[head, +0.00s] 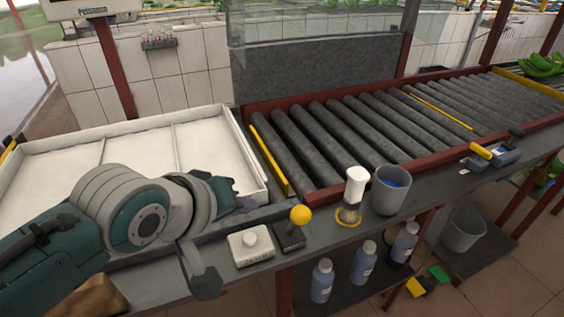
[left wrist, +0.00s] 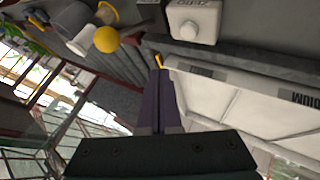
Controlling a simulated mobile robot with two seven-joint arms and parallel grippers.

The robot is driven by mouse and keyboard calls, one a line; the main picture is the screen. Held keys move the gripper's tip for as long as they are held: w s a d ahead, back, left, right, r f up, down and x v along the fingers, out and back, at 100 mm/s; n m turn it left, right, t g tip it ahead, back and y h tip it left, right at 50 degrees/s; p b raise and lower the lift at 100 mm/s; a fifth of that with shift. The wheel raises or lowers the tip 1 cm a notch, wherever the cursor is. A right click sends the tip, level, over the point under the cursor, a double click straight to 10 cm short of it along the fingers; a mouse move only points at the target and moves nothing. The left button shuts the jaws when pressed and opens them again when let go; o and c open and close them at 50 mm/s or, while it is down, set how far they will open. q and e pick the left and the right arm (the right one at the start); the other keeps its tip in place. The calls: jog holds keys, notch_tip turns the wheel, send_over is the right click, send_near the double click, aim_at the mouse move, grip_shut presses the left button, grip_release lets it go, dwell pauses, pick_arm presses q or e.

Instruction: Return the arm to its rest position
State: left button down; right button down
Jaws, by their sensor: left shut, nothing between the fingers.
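My left arm comes in from the left in the head view. Its gripper (head: 248,203) is above the near right corner of the white tray, by the table's front strip. In the left wrist view the two dark fingers (left wrist: 161,100) lie side by side, shut with nothing between them. My right gripper is in neither view.
A white tray (head: 115,142) lies under my left arm, with the roller conveyor (head: 345,135) to its right. On the front ledge are a white button box (head: 251,246), a yellow-knobbed lever (head: 300,216), a white-capped bottle (head: 354,185) and a grey cup (head: 391,198).

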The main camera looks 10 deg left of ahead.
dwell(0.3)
pick_arm(q)
jog(key=s+a+r+m+g+y, duration=0.1)
jog(key=s+a+r+m+g, duration=0.15)
jog(key=s, duration=0.55)
jog(key=s+a+r+m+g, duration=0.1)
jog(key=s+m, duration=0.2)
jog(key=s, duration=0.6)
jog(key=s+a+r+m+g+y, duration=0.1)
jog(key=s+a+r+m+g, duration=0.15)
jog(key=s, duration=0.55)
notch_tip(320, 180, up, 38)
jog(key=p, duration=3.8)
jog(key=shift+w+d+t, duration=0.15)
jog(key=shift+d+t, duration=0.15)
jog(key=shift+d, duration=0.05)
jog(key=shift+f, duration=0.15)
